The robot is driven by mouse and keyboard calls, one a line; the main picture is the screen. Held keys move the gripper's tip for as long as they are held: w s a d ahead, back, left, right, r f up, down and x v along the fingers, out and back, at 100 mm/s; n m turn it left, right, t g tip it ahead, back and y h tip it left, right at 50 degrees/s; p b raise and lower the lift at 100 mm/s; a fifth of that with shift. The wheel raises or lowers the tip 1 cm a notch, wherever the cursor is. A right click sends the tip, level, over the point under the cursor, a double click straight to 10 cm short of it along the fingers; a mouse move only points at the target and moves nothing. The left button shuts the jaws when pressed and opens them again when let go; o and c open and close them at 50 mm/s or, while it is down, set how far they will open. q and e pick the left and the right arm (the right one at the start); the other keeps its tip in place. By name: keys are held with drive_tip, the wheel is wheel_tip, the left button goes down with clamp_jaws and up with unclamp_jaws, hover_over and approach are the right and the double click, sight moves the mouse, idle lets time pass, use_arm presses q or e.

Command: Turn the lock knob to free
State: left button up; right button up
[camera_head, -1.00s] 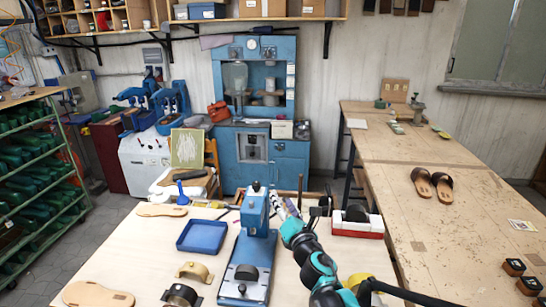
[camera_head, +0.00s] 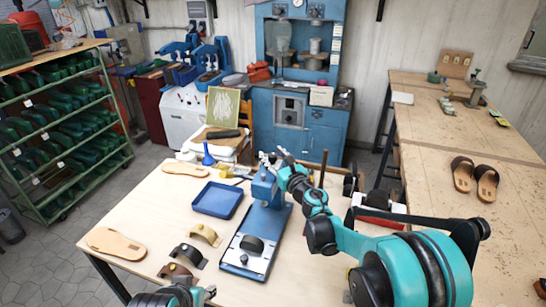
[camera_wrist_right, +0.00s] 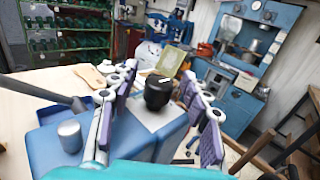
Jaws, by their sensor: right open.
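The blue press (camera_head: 256,232) stands on the pale table. A black knob (camera_wrist_right: 158,93), which looks like the lock knob, sits on a light plate on top of the press head in the right wrist view. My right gripper (camera_head: 270,158) is at the top of the press in the head view and hides the knob there. In the wrist view the right gripper (camera_wrist_right: 158,74) is open, its purple-padded fingers on either side of the knob with gaps visible. My left gripper (camera_head: 208,293) shows partly at the bottom edge; its finger opening is unclear.
A blue tray (camera_head: 217,200) lies left of the press. A tan sole (camera_head: 116,243) and curved straps (camera_head: 205,235) lie on the table. A grey bar (camera_wrist_right: 38,92) and a silver cylinder (camera_wrist_right: 69,136) are close left of the right fingers.

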drive_tip(key=shift+w+a, duration=0.15)
clamp_jaws()
